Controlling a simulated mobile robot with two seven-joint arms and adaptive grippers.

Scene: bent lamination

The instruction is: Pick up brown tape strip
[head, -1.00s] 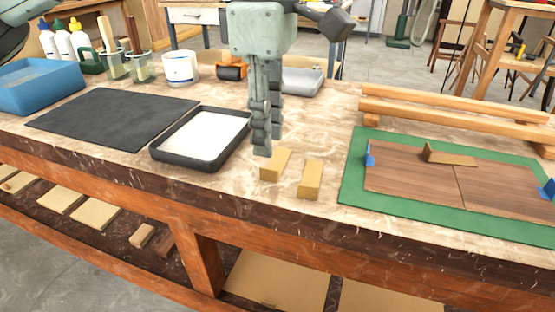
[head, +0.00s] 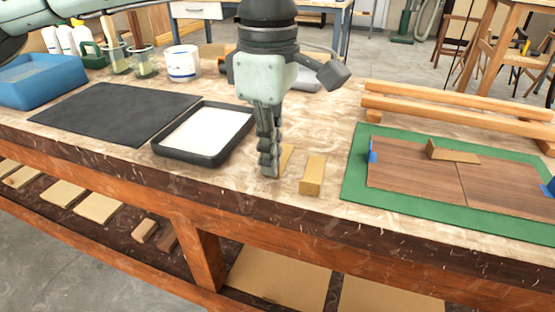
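Two small tan-brown pieces lie near the front edge of the workbench, and I cannot tell for sure which one is the tape strip. The left piece (head: 287,156) is mostly hidden behind the fingers of my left gripper (head: 269,168). The right piece (head: 312,176) is in full view, just right of the gripper and apart from it. My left gripper points down, with its fingertips low at the left piece. The fingers overlap in this view, so neither their gap nor a hold on the piece can be seen. My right gripper is out of view.
A black tray (head: 158,154) with white contents stands just left of the gripper. A green mat (head: 352,186) with wooden panels (head: 415,178) and an angled brown piece (head: 452,152) lies to the right. Wooden bars (head: 450,106) lie behind the mat. A dark mat (head: 112,113) is farther left.

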